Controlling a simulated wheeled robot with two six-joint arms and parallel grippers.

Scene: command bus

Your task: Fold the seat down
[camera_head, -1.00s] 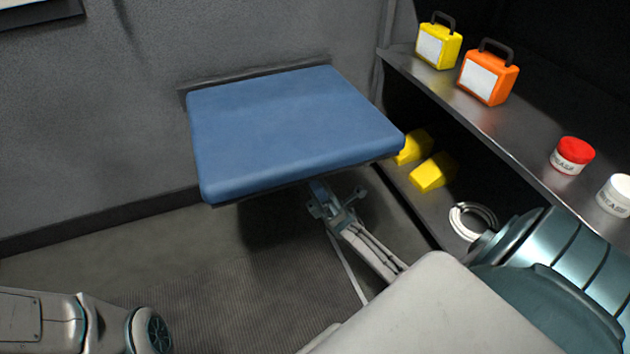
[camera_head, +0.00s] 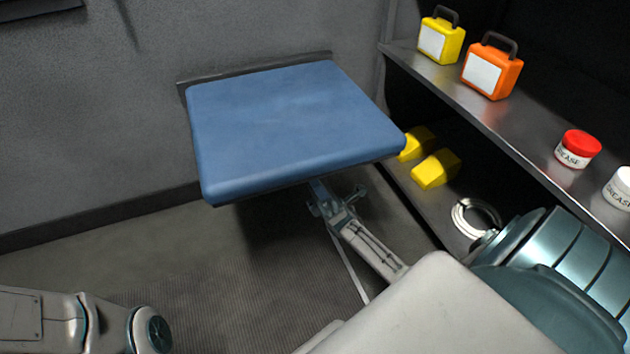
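The blue seat (camera_head: 290,125) juts out flat from the grey wall, roughly level, with its back edge along a dark wall bracket. My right gripper (camera_head: 326,196) is under the seat's front edge, with its tips partly hidden by the seat. I cannot tell whether it touches the seat or whether its fingers are open or shut. My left arm shows at the lower left, but its gripper is out of view.
A dark shelf (camera_head: 470,105) at the right holds a yellow case (camera_head: 441,42), an orange case (camera_head: 482,75), a red-lidded jar (camera_head: 578,148) and a white jar (camera_head: 620,188). Yellow blocks (camera_head: 436,169) and a white ring (camera_head: 476,217) lie below. The floor (camera_head: 200,270) left of my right arm is clear.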

